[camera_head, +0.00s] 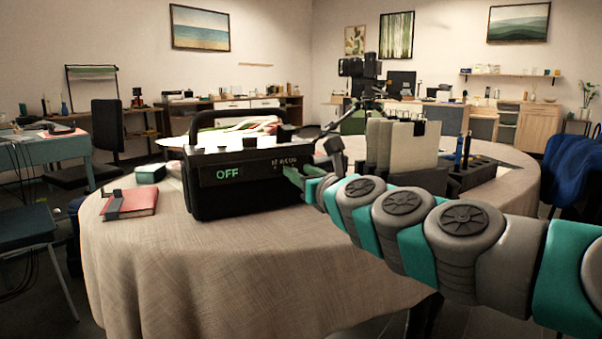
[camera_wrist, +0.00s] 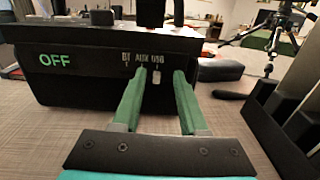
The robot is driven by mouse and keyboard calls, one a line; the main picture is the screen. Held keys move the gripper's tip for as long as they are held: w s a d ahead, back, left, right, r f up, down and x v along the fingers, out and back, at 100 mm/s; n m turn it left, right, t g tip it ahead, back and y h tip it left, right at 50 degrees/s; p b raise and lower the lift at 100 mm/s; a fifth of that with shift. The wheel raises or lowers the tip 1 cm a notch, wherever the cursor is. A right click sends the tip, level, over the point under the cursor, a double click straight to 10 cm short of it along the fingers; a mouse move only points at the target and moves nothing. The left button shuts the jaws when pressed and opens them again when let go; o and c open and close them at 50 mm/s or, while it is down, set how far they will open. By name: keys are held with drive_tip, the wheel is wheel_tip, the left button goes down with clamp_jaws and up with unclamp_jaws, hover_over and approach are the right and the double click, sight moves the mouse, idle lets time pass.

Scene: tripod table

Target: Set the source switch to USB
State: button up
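A black box-shaped device (camera_head: 245,185) with a top handle stands on the round table. Its front shows a green OFF display (camera_head: 228,173). In the wrist view, the labels BT, AUX and USB (camera_wrist: 142,57) run along the front's upper right. A small pale switch lever (camera_wrist: 156,77) shows below the USB label. My gripper (camera_wrist: 160,73) is open, its two green fingers apart, with the lever seen between the fingertips. I cannot tell whether a finger touches it. In the head view, my gripper (camera_head: 297,178) is at the device's right front, partly hidden by my arm.
A red book (camera_head: 130,204) and a small green box (camera_head: 150,173) lie left of the device. Upright pale folders (camera_head: 402,145) and a dark pen organiser (camera_head: 470,174) stand to the right. A tripod (camera_wrist: 278,32) is behind. The cloth in front is clear.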

drive_tip(key=shift+s, duration=0.15)
drive_tip(key=shift+v, duration=3.8)
